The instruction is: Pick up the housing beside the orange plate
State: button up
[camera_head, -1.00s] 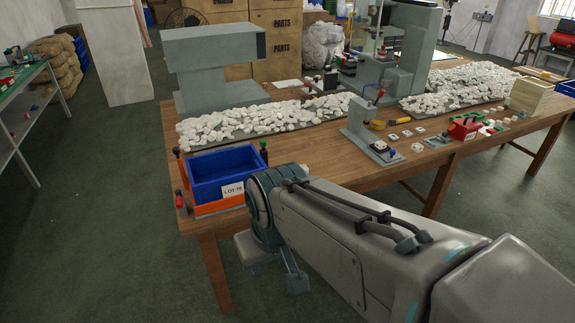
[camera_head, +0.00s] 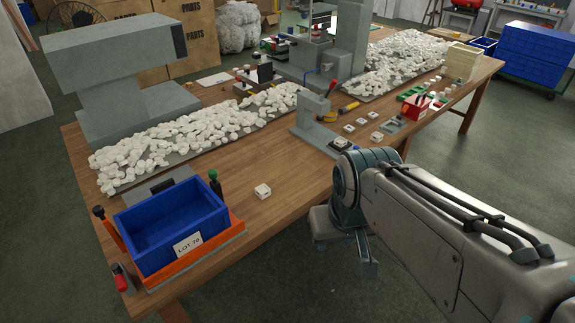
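A small white housing (camera_head: 262,191) lies alone on the wooden table, a little right of the orange plate (camera_head: 240,231) and apart from it. The orange plate sits at the table's front left corner under a blue bin labelled LOT 70. My gripper (camera_head: 344,258) hangs at the end of my arm, off the table's front edge, to the right of and nearer than the housing. Its two fingers show as grey shapes; the gap between them is not clear, and I see nothing held.
The blue bin (camera_head: 150,217) stands between upright posts. A grey press (camera_head: 318,128) stands on the table to the right, with several more white housings (camera_head: 361,122) beyond it. A long heap of white parts (camera_head: 195,135) lies behind. Bare tabletop surrounds the lone housing.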

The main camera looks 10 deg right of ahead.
aim_at(264, 192)
jog(key=i, duration=1.05)
jog(key=u, duration=0.45)
